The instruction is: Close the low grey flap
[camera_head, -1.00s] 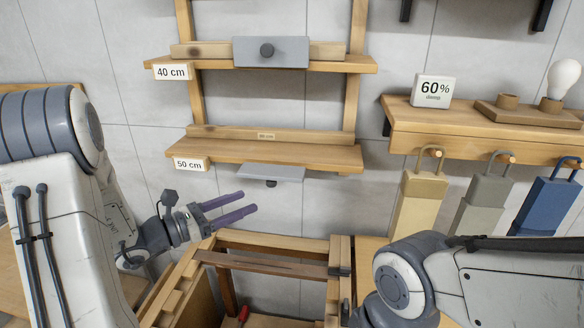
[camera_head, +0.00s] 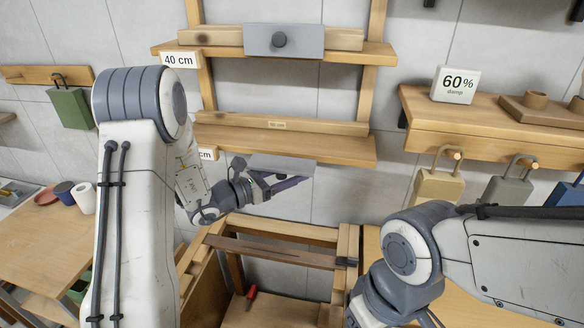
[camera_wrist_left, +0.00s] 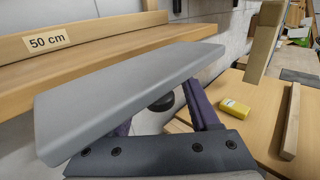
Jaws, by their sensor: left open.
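The low grey flap (camera_head: 282,164) juts out from the front of the lower shelf, its face tilted rather than upright. In the left wrist view the flap (camera_wrist_left: 125,88) is a large smooth slab with a dark round knob (camera_wrist_left: 161,102) under it. My left gripper (camera_head: 290,183) is just below the flap in the head view, with its purple fingers spread and empty. In the wrist view the fingers (camera_wrist_left: 160,115) are partly hidden by the flap, and I cannot tell whether they touch it. My right gripper is out of view.
An upper grey flap (camera_head: 284,41) stands upright at the 40 cm shelf (camera_head: 345,52). The lower shelf (camera_head: 340,150) is above my left gripper. A wooden frame (camera_head: 280,228) stands below. Padlocks (camera_head: 440,186) hang from the shelf at right.

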